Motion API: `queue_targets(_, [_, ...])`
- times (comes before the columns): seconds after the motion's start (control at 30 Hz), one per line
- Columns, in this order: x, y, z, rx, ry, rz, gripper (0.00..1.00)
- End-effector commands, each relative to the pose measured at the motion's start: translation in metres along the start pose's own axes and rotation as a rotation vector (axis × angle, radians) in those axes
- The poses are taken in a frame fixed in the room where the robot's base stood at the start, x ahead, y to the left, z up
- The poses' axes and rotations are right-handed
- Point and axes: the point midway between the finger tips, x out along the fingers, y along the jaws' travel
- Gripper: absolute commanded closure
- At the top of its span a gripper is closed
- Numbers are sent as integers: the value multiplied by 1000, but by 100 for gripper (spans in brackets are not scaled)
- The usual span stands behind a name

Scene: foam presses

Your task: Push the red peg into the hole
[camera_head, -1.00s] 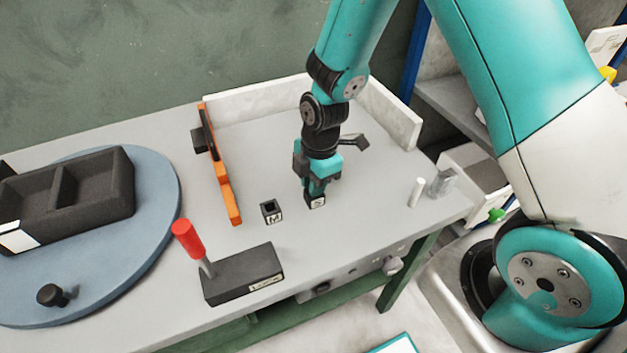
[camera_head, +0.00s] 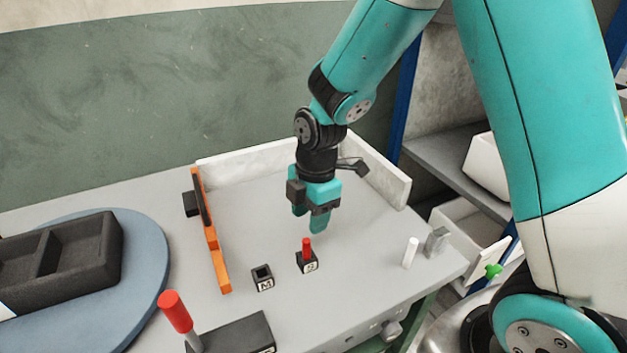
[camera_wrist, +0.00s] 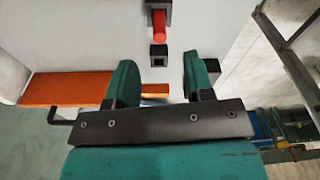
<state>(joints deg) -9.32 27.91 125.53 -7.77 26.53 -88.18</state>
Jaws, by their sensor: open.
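The small red peg (camera_head: 306,246) stands upright in the top of a small dark block marked S (camera_head: 307,264), with a good part of it showing above. A second small dark block marked M (camera_head: 263,278), with an open square hole, stands to its left. My gripper (camera_head: 312,222) is raised above and behind the peg, apart from it. In the wrist view, my gripper (camera_wrist: 160,82) has its two green fingers spread with nothing between them. The red peg (camera_wrist: 159,27) shows beyond the fingertips.
An orange bar (camera_head: 210,235) stands left of the blocks. A dark box with a red-topped lever (camera_head: 175,311) is at the front left. A white cylinder (camera_head: 410,252) and a grey piece (camera_head: 436,242) are at the right. White walls (camera_head: 260,165) edge the back.

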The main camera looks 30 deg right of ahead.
Motion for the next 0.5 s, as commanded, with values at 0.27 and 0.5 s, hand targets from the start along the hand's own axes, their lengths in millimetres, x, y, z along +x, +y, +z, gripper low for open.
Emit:
queue_targets(0.27, [-63,1,0,0,1,4,52])
queue_targets(0.5, [-84,0,0,0,1,1,52])
